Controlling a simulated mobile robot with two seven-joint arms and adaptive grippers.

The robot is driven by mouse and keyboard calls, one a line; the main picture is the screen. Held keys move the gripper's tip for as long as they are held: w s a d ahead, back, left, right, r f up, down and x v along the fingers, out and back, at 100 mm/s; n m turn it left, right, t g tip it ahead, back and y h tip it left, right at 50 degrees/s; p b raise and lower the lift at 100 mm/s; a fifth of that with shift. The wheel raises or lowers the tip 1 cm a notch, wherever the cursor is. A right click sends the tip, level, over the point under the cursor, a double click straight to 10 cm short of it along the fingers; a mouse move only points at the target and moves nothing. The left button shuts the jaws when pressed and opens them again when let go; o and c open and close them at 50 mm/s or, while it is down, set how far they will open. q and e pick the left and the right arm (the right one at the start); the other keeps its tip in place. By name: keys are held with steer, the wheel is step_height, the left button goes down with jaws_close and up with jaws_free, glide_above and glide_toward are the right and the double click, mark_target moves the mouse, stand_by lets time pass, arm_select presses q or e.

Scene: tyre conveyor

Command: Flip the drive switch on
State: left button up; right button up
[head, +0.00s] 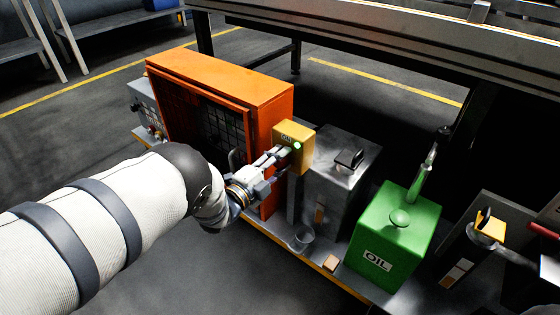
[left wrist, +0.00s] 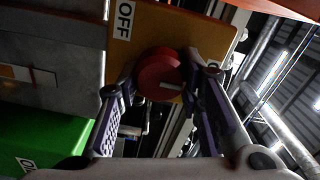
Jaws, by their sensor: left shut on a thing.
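The drive switch is a yellow box (head: 304,152) on a post between the orange cabinet and a grey box. An ON label shows on its top in the head view. In the left wrist view the yellow box (left wrist: 190,45) carries an OFF label at its upper left and a round red knob (left wrist: 160,72) with a pale mark. My left gripper (left wrist: 165,90) has one finger on each side of the knob and is shut on it. In the head view my left gripper (head: 278,157) reaches the box's front, hiding the knob. A small green spot shows beside the fingertips.
An orange cabinet (head: 220,75) with a dark grille stands left of the switch. A grey box (head: 340,175) and a green oil can (head: 395,235) stand to the right. The dark conveyor frame (head: 400,35) runs above and behind. Open floor lies in front.

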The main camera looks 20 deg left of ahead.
arm_select(q)
steer(key=o, duration=1.2)
steer(key=v, duration=1.2)
